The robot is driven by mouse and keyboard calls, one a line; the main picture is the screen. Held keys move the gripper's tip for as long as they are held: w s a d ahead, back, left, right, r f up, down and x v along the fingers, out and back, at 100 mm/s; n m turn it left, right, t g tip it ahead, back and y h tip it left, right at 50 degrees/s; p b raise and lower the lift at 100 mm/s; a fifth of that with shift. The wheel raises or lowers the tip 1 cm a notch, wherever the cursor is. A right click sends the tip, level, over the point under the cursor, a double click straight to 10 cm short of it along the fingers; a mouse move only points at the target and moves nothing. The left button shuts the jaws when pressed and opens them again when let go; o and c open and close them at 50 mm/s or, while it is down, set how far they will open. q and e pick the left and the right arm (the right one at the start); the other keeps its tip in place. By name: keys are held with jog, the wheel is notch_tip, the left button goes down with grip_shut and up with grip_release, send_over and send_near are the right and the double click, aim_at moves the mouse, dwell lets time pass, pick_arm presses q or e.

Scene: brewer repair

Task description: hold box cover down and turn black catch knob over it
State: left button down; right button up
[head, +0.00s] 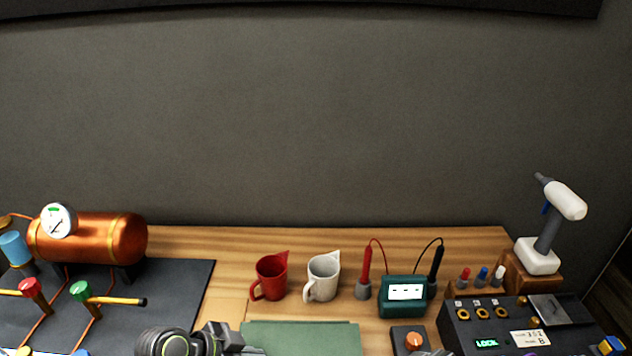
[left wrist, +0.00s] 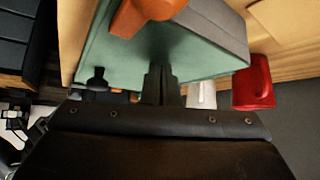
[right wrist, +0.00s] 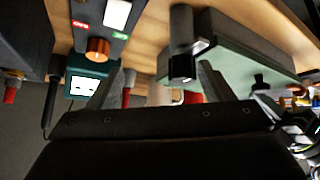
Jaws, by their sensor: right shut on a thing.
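The green box cover (head: 300,338) lies flat at the bottom middle of the head view. It fills much of the left wrist view (left wrist: 190,58) and shows at right in the right wrist view (right wrist: 245,55). My left gripper (left wrist: 160,78) is shut, its fingers together over the green cover. It shows at the lower edge of the head view (head: 222,342).
A red jug (head: 270,277), white jug (head: 322,278) and teal meter (head: 404,297) stand behind the cover. A dark unit with an orange knob (head: 415,342) is right of it, then a black control box (head: 490,330). An orange part (left wrist: 145,14) is over the cover.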

jog(key=shift+o, duration=0.3)
jog(key=shift+m+t+y, duration=0.3)
jog(key=shift+t+y, duration=0.1)
jog(key=shift+y, duration=0.1)
jog(key=a+r, duration=0.1)
jog(key=w+a+r, duration=0.1)
jog(key=a+r, duration=0.1)
jog(key=shift+a, duration=0.15)
jog(key=shift+c, duration=0.2)
jog(key=shift+w+d+n+y, duration=0.2)
jog(key=shift+n+y, duration=0.1)
jog(key=shift+n, duration=0.1)
jog(key=shift+c, duration=1.2)
jog(key=shift+w+d+f+n+g+y, duration=0.15)
jog(key=shift+w+n+g+y, duration=0.2)
jog(key=shift+n+g, duration=0.2)
jog(key=shift+s+n+g+y, duration=0.15)
jog(key=shift+n+g+y, duration=0.3)
jog(key=shift+n, duration=0.5)
jog(key=shift+f+n+g+y, duration=0.1)
jog(key=shift+n+g+y, duration=0.7)
jog(key=shift+n, duration=0.8)
jog(key=n+g, duration=0.2)
jog(key=n, duration=0.1)
jog(key=n+g, duration=0.2)
jog(key=shift+w+a+y, duration=0.2)
jog(key=shift+a+y, duration=0.1)
jog(key=shift+a, duration=0.05)
